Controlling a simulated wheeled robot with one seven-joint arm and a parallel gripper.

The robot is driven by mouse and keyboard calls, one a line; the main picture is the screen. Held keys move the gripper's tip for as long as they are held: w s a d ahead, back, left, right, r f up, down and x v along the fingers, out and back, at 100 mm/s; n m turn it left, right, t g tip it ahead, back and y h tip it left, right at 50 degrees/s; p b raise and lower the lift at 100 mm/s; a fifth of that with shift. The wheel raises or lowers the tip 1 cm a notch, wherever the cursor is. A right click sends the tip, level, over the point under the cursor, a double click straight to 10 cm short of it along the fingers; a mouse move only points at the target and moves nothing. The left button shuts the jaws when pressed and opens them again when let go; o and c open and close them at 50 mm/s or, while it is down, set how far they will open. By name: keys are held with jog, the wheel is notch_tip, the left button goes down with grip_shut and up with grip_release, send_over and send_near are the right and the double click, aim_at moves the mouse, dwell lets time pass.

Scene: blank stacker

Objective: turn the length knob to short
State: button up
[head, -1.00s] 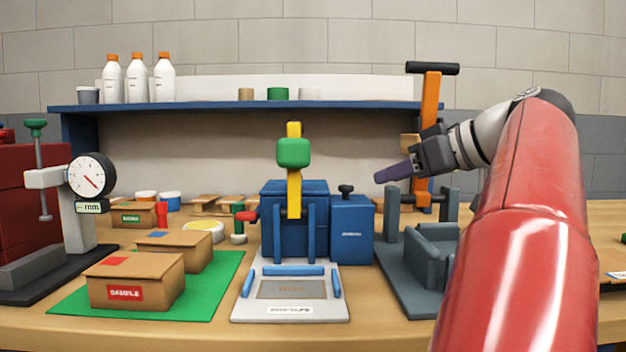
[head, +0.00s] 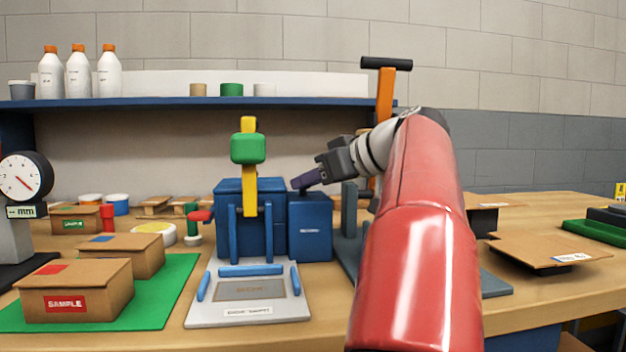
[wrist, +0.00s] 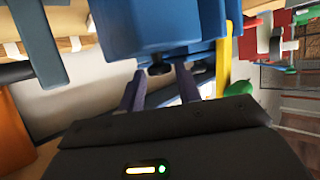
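A small black knob (wrist: 158,69) sits on the blue block (head: 311,228) at the right of the blue stacker (head: 237,235). I take it for the length knob; its setting cannot be read. My gripper (head: 300,183) is just above the block in the head view, and its fingers hide the knob there. In the wrist view the two dark purple fingers of my gripper (wrist: 159,72) are apart, with the knob between or just beyond their tips. No contact is visible.
A green lever head (head: 248,148) on a yellow bar stands left of my gripper. A grey fixture (head: 349,225) and an orange post (head: 385,95) are close on the right. Cartons lie on a green mat (head: 165,302) at the left.

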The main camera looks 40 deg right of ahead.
jog(key=c, duration=0.7)
jog(key=shift+o, duration=0.2)
jog(key=shift+d+r+n+y+p, duration=0.15)
jog(key=shift+n+y+p, duration=0.2)
jog(key=shift+p, duration=0.2)
jog(key=shift+n+y+p, duration=0.3)
jog(key=shift+n+y, duration=0.15)
jog(key=shift+y, duration=0.1)
jog(key=o, duration=0.7)
jog(key=shift+c, duration=0.2)
jog(key=p+v, duration=0.1)
jog(key=v, duration=0.6)
jog(key=shift+s, duration=0.3)
jog(key=shift+r, duration=0.1)
